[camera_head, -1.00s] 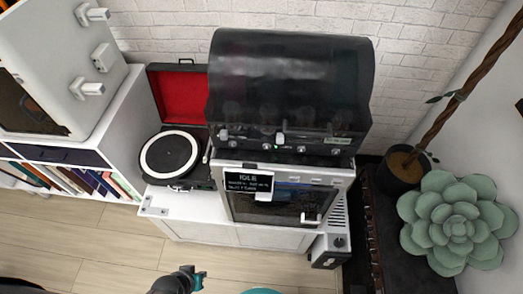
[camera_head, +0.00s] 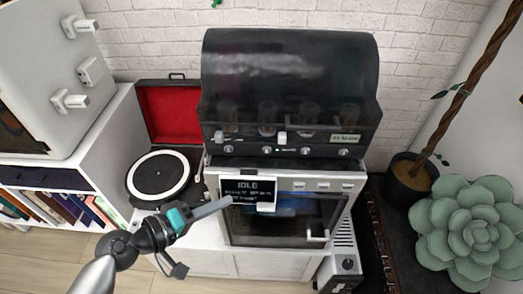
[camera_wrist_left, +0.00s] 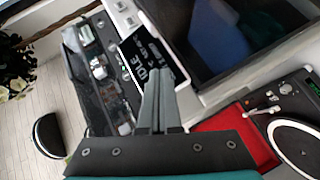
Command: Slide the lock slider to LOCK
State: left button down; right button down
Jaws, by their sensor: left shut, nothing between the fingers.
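A white machine (camera_head: 283,184) with a dark glass door stands on the low white cabinet, and its black display (camera_head: 247,193) reads IDLE. A small white tab (camera_head: 266,207) sits at the display's lower right edge. I cannot read a LOCK label, so I cannot tell whether this tab is the lock slider. My left gripper (camera_head: 228,202) is shut and empty, its tip in front of the display's lower left part. In the left wrist view the closed fingers (camera_wrist_left: 158,85) overlap the display (camera_wrist_left: 146,58); contact is unclear. My right gripper is not in view.
A black hooded unit (camera_head: 285,90) with several knobs and a white lever (camera_head: 281,137) sits on top. A turntable (camera_head: 163,175) with a red-lined lid is at left. A white door handle (camera_head: 318,236) is at lower right. A succulent (camera_head: 475,230) stands at far right.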

aim_at(278, 135)
pick_arm(q)
notch_tip(278, 135, up, 9)
jog(key=w+a+n+t+h+b, duration=0.1)
jog(key=w+a+n+t+h, duration=0.1)
jog(key=n+t, duration=0.1)
jog(key=shift+w+r+n+b, duration=0.15)
jog(key=shift+w+n+b, duration=0.15)
jog(key=shift+n, duration=0.1)
jog(key=shift+d, duration=0.15)
jog(key=p+x, duration=0.1)
jog(key=x, duration=0.3)
jog(key=p+x, duration=0.1)
jog(key=x, duration=0.4)
jog(key=shift+w+d+r, duration=0.2)
jog(key=shift+r, duration=0.05)
jog(key=d+p, duration=0.1)
jog(key=d, duration=0.2)
jog(key=shift+w+d+p, duration=0.1)
jog(key=shift+d+p, duration=0.1)
jog(key=shift+p, duration=0.15)
jog(key=shift+d+f, duration=0.1)
jog(key=shift+d, duration=0.35)
